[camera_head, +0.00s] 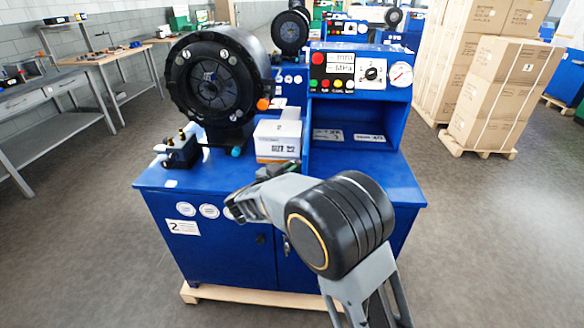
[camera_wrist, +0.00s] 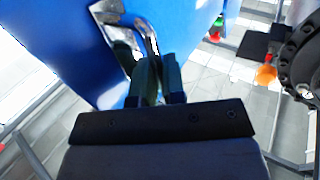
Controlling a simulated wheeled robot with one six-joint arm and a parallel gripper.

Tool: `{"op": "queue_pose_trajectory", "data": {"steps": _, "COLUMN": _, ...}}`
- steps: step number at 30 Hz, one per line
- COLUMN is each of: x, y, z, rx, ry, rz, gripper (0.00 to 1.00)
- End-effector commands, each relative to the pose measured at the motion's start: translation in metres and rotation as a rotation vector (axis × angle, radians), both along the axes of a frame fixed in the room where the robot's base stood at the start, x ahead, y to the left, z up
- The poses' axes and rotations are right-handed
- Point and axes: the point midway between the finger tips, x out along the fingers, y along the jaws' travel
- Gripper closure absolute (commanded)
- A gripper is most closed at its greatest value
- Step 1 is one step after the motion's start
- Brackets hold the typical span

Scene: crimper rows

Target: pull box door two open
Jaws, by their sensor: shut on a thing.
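The blue cabinet (camera_head: 205,255) under the press has a label with a 2 on its left front. A small dark lock or knob (camera_head: 260,239) shows on that front. A silver handle (camera_head: 287,246) sits beside it, partly behind my arm. In the wrist view, a silver handle (camera_wrist: 109,10) stands on a blue panel (camera_wrist: 60,35). My gripper (camera_wrist: 150,62) has its dark fingers closed on that handle. I cannot tell whether the door stands ajar.
A black round press head (camera_head: 215,80), a white box (camera_head: 278,139) and a small fitting (camera_head: 180,150) stand on the cabinet top. A wooden pallet base (camera_head: 225,294) runs under it. Stacked cartons (camera_head: 500,90) stand back right, a workbench (camera_head: 40,100) left. Floor on both sides is clear.

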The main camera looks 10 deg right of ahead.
Motion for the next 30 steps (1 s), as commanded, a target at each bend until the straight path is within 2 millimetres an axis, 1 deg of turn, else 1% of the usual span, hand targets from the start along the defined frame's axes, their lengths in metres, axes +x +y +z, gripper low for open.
{"op": "queue_pose_trajectory", "data": {"steps": 1, "x": 0.0031, "y": -0.0007, "z": 0.0055, "rx": -0.006, "ry": -0.007, "rz": -0.008, "gripper": 1.0}}
{"op": "queue_pose_trajectory", "data": {"steps": 15, "x": 0.0044, "y": 0.0007, "z": 0.0062, "rx": -0.003, "ry": -0.011, "rz": -0.021, "gripper": 1.0}}
{"op": "queue_pose_trajectory", "data": {"steps": 16, "x": 0.0044, "y": 0.0008, "z": 0.0063, "rx": -0.003, "ry": -0.011, "rz": -0.02, "gripper": 0.88}}
{"op": "queue_pose_trajectory", "data": {"steps": 22, "x": 0.0034, "y": 0.0028, "z": 0.0046, "rx": -0.001, "ry": -0.008, "rz": -0.017, "gripper": 0.69}}
{"op": "queue_pose_trajectory", "data": {"steps": 23, "x": 0.0032, "y": 0.0032, "z": 0.0042, "rx": -0.001, "ry": -0.008, "rz": -0.017, "gripper": 0.67}}
{"op": "queue_pose_trajectory", "data": {"steps": 30, "x": 0.002, "y": 0.0049, "z": 0.0025, "rx": 0.0, "ry": -0.006, "rz": -0.015, "gripper": 0.67}}
